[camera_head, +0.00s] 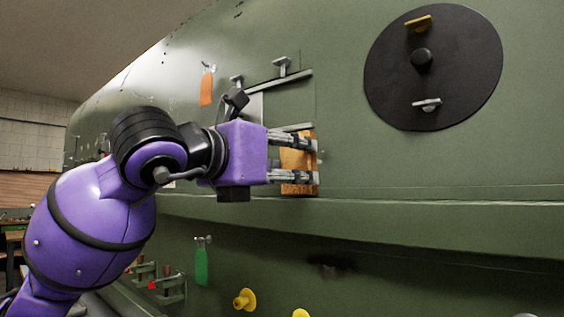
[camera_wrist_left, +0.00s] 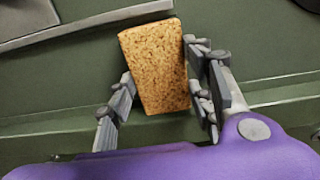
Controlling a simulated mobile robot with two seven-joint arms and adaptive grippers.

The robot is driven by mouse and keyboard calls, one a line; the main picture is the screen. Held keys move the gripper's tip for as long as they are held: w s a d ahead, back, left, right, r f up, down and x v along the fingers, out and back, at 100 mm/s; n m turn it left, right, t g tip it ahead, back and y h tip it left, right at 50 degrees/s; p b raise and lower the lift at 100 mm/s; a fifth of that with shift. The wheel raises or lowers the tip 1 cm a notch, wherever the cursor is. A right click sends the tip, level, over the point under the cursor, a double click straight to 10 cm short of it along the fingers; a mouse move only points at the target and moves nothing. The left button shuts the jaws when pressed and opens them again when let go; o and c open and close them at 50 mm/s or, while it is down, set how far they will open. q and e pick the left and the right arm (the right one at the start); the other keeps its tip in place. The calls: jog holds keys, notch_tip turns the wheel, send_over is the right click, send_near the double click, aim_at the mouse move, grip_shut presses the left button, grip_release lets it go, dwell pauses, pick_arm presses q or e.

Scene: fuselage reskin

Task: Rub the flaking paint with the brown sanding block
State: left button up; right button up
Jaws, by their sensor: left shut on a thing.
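The brown sanding block (camera_head: 300,183) is a speckled tan-brown block held at the green fuselage skin. It fills the middle of the left wrist view (camera_wrist_left: 155,65). My left gripper (camera_head: 303,160) is shut on it, with a finger on each side of the block in the left wrist view (camera_wrist_left: 160,95). The block looks close to or against the skin, but I cannot tell if it touches. A dark, scuffed patch (camera_head: 332,264) shows on the lower skin, below and right of the block; I cannot tell if it is the flaking paint. My right gripper is not in view.
A round black plate (camera_head: 440,95) with a yellow handle and a knob is at upper right. A grey rail frame (camera_head: 275,80) with clamps is behind my gripper. An orange tag (camera_head: 206,88) and a green tag (camera_head: 201,266) hang on the skin. Yellow knobs (camera_head: 244,299) are at the bottom.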

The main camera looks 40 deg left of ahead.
pick_arm(q)
jog(key=shift+s+d+p, duration=0.2)
jog(key=shift+d+p, duration=0.15)
jog(key=shift+d, duration=0.95)
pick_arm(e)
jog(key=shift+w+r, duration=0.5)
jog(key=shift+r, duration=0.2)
